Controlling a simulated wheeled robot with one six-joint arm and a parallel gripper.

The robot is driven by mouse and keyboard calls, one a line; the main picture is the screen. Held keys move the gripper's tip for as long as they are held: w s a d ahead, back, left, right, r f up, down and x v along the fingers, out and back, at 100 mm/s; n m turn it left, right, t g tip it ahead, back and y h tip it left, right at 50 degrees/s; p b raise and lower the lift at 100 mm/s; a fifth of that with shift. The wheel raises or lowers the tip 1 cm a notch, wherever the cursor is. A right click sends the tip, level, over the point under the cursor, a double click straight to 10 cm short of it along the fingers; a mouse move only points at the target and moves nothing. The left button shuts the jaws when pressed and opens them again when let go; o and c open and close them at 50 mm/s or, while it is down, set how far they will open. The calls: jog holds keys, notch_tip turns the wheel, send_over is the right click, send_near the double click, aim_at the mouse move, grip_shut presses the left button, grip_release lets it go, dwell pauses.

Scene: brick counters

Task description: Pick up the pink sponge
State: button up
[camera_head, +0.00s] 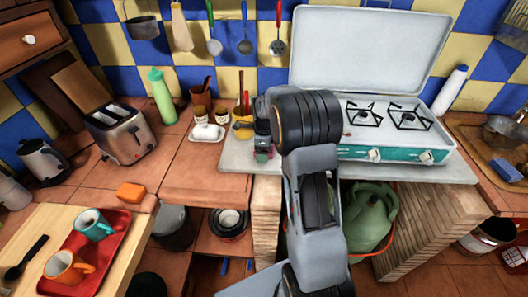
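My arm rises through the middle of the view, and my gripper (262,148) points down at the left end of the stove's grey slab. An orange block (131,192) like a sponge lies on the tiled counter at left. A blue block (506,170) lies at the far right.
A camping stove (372,150) with raised lid stands right of my gripper. Left of it are a small tray with jars (207,132), a green bottle (162,97) and a toaster (122,132). A red tray (82,258) with two mugs lies at front left.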

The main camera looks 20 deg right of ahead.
jog(key=shift+c, duration=0.4)
jog(key=c, duration=0.9)
jog(key=shift+r, duration=0.45)
notch_tip(320, 180, up, 2)
jog(key=shift+r, duration=0.15)
jog(key=shift+s+r+b, duration=0.3)
jog(key=shift+s+r, duration=1.35)
jog(key=shift+s, duration=0.7)
jog(key=shift+s+r+b, duration=0.25)
jog(key=shift+s+r, duration=1.4)
jog(key=shift+s, duration=0.65)
jog(key=shift+s+r+b, duration=0.3)
jog(key=shift+s+r, duration=1.35)
jog(key=shift+s, duration=0.7)
